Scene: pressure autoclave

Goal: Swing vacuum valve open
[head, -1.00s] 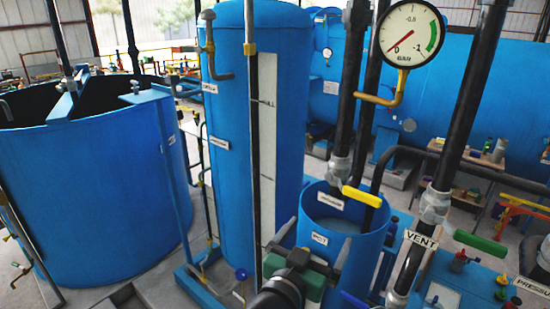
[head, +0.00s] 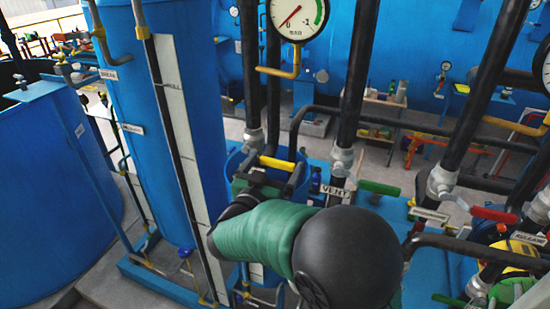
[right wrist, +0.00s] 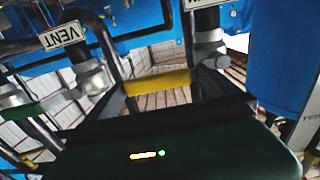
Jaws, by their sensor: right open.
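The vacuum valve's yellow handle (head: 277,163) sticks out to the right from its grey valve body (head: 254,140) on a black vertical pipe. My right gripper (head: 268,174) reaches in at the handle from the near side, its arm covering part of the area below. In the right wrist view the yellow handle (right wrist: 157,82) lies crosswise between the two dark, spread fingers (right wrist: 165,92). The gripper is open; I cannot tell whether a finger touches the handle. The left gripper is not in view.
The VENT valve's green handle (head: 380,187) is close on the right, with a red handle (head: 485,212) farther right. A round gauge (head: 297,18) is above. A tall blue cylinder (head: 165,130) stands to the left. Black pipes crowd the space behind.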

